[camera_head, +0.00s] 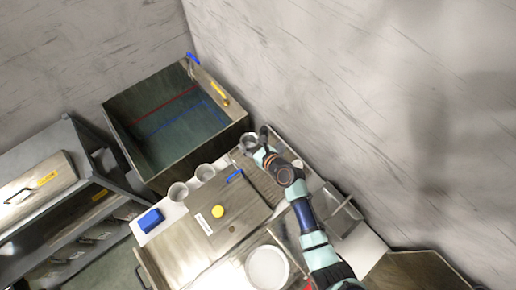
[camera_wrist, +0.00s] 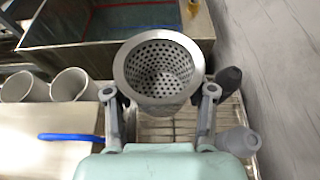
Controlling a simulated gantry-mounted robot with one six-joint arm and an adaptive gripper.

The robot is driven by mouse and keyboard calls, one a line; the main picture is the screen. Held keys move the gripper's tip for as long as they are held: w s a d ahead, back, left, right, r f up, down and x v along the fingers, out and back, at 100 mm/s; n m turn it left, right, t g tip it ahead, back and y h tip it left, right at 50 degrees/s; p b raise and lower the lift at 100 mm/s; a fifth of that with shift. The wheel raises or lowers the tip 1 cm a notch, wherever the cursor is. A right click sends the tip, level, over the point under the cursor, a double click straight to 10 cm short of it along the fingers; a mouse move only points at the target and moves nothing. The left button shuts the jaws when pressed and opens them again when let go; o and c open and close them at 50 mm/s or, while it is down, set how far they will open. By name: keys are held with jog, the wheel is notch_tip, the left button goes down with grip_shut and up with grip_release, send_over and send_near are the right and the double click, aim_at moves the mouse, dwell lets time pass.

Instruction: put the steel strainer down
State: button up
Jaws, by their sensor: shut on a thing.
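The steel strainer (camera_wrist: 158,75) is a round perforated metal cup with a wide flat rim. In the wrist view it sits upright between the two fingers of my gripper (camera_wrist: 160,112), which is shut on it. In the head view the strainer (camera_head: 249,140) is small, at the end of my gripper (camera_head: 258,148), near the right corner of the big basin.
Two pale cups (camera_head: 178,191) (camera_head: 205,172) stand left of the gripper. A deep basin (camera_head: 175,168) with green inside lies behind. A blue-handled tool (camera_head: 235,175), a yellow round thing (camera_head: 217,211), a blue block (camera_head: 150,219) and a white round dish (camera_head: 267,267) are on the counter. A wall rises at right.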

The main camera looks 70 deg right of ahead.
aim_at(251, 162)
notch_tip(251, 162, down, 14)
jog(key=b, duration=0.7)
jog(key=shift+f+b, duration=0.2)
jog(key=shift+b, duration=0.1)
jog(key=shift+f, duration=0.2)
jog(key=o, duration=1.2)
jog(key=shift+s+a+r, duration=0.2)
jog(key=shift+s+r, duration=0.1)
jog(key=shift+r, duration=0.1)
jog(key=p+v, duration=0.3)
jog(key=v, duration=0.8)
jog(key=shift+s+a, duration=0.1)
jog(key=shift+s, duration=0.05)
jog(key=shift+f, duration=0.1)
